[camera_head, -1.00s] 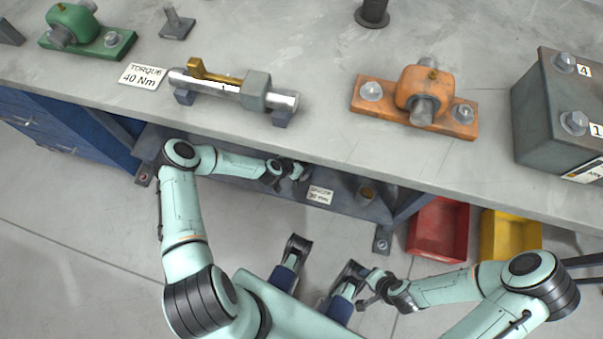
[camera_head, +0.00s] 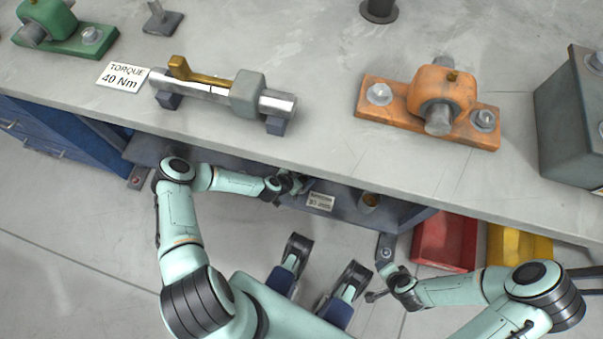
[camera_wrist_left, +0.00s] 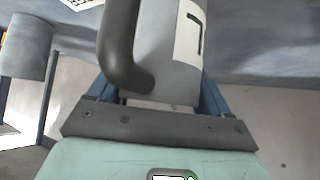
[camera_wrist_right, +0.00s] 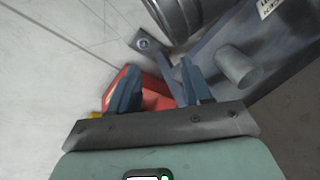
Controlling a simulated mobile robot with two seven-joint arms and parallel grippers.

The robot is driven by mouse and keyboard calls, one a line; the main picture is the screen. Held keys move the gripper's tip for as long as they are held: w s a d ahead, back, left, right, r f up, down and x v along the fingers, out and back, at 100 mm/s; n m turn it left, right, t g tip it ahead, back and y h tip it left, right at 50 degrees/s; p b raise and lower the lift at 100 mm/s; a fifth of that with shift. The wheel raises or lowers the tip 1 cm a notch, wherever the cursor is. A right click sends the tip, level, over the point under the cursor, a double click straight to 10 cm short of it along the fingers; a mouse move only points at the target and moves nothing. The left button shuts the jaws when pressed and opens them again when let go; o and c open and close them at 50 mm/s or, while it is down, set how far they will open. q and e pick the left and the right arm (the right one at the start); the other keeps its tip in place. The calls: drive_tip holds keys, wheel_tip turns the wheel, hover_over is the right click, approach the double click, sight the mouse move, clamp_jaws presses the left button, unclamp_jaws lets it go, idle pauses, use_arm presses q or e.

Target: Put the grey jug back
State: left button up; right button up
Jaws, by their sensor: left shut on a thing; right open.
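The grey jug (camera_wrist_left: 168,50) shows close up in the left wrist view, with a dark curved handle (camera_wrist_left: 118,45) and a white label with a black mark. My left gripper (camera_wrist_left: 155,88) is shut on it, one finger on either side. In the head view my left gripper (camera_head: 290,185) is at the bench's front edge, over the lower shelf. The jug is mostly hidden there, and I cannot tell whether it touches the shelf. My right gripper (camera_head: 373,296) is open and empty in front of the bench; its spread fingers show in the right wrist view (camera_wrist_right: 157,78).
The lower shelf (camera_head: 345,205) holds a white spacer label (camera_head: 319,200) and a grey cylinder (camera_head: 368,201) to the right. The bench top (camera_head: 330,130) overhangs it. A red bin (camera_head: 445,243) and a yellow bin (camera_head: 520,246) stand right of the shelf.

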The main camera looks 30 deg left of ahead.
drive_tip(key=shift+s, duration=0.1)
use_arm(q)
drive_tip(key=shift+f, duration=0.15)
drive_tip(key=o, duration=1.3)
use_arm(e)
drive_tip(key=shift+s+f, duration=0.15)
drive_tip(key=shift+f, duration=0.05)
use_arm(q)
drive_tip(key=shift+f, duration=0.1)
use_arm(e)
drive_tip(key=shift+s+f, duration=0.1)
use_arm(q)
drive_tip(key=p+v, duration=0.1)
drive_tip(key=v, duration=0.2)
drive_tip(key=p+v, duration=0.3)
drive_tip(key=v, duration=0.7)
drive_tip(key=shift+a+r, duration=0.15)
drive_tip(key=shift+r, duration=0.1)
use_arm(e)
drive_tip(key=s+a+r+g+y, duration=0.1)
drive_tip(key=s+a+r, duration=0.2)
drive_tip(key=s+r, duration=0.2)
drive_tip(key=shift+a+r+n+g, duration=0.2)
drive_tip(key=shift+r+n+g, duration=0.1)
drive_tip(key=shift+r+g, duration=0.1)
